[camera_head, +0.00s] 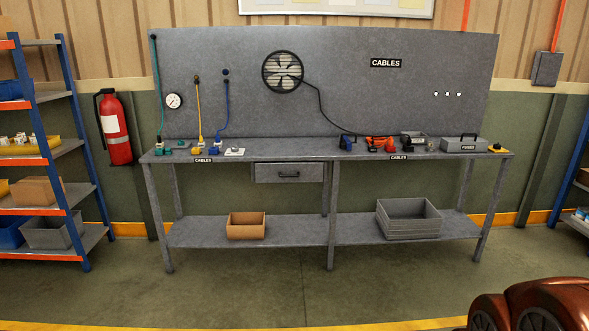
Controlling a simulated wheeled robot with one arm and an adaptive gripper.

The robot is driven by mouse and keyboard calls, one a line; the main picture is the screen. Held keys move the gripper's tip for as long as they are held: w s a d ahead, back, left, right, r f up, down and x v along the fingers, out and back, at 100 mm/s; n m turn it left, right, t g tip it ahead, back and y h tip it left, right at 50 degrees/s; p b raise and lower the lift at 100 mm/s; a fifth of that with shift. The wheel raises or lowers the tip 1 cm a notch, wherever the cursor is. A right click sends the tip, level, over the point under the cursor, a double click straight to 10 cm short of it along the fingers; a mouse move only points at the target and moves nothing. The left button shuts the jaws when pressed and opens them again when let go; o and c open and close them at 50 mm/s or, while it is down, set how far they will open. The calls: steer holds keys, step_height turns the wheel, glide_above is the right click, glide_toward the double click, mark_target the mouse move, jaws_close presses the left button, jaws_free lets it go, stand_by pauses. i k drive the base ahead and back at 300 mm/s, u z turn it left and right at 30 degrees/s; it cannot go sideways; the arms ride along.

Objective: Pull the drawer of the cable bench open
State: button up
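The cable bench (300,149) is a long grey metal table across the middle of the head view, with a tall back panel (225,50) behind it. Its drawer (265,172) hangs under the tabletop, a little left of the middle. The drawer is a grey box front with a dark bar handle (288,175) on it. The front looks about flush with the bench edge, and no inside shows. My gripper is not in view, so its state does not show.
A cardboard box (246,232) and a grey crate (390,226) stand on the lower shelf. Connectors, cables and a fuses box (463,144) lie on top. A blue-orange rack (60,160) stands left. Reddish-brown rounded shapes (545,303) fill the lower right corner. The floor (250,290) before the bench is clear.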

mark_target(268, 172)
steer(key=u, duration=0.3)
steer(key=i, duration=1.7)
steer(key=u, duration=0.85)
steer(key=i, duration=0.95)
steer(key=u, duration=0.3)
